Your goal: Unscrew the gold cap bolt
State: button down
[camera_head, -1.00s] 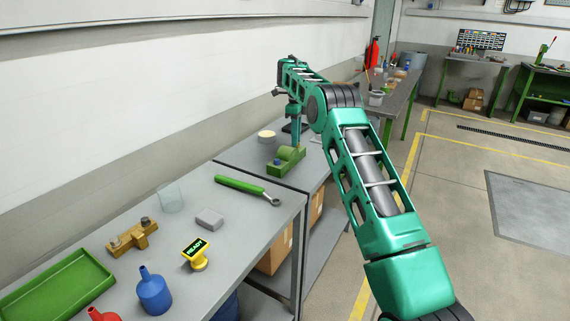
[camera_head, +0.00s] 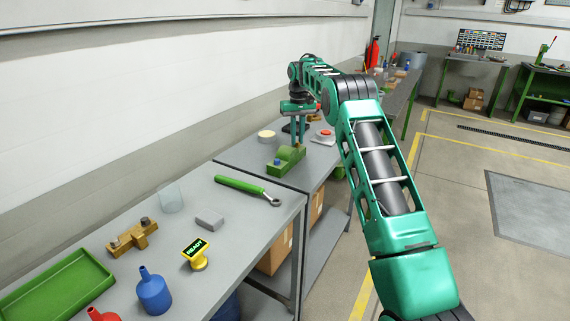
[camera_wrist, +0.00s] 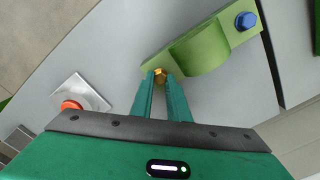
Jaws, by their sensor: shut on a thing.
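The gold cap bolt (camera_wrist: 160,76) sits at the near end of a green split case (camera_wrist: 205,50), as the wrist view shows. The case also shows in the head view (camera_head: 287,161) on the far bench. A blue bolt (camera_wrist: 246,20) is at the case's other end. My gripper (camera_wrist: 161,80) is shut on the gold bolt, one teal finger on each side of its head. In the head view my gripper (camera_head: 298,140) points down onto the case, and the gold bolt is hidden there.
A red button on a pale plate (camera_wrist: 72,105) lies beside the case. A cream round piece (camera_head: 266,136) stands left of it. A green wrench (camera_head: 240,186), grey block (camera_head: 209,220), brass piece (camera_head: 133,236) and green tray (camera_head: 58,288) lie on the near bench.

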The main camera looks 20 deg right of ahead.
aim_at(297, 142)
jog(key=shift+a, duration=0.1)
jog(key=shift+r, duration=2.2)
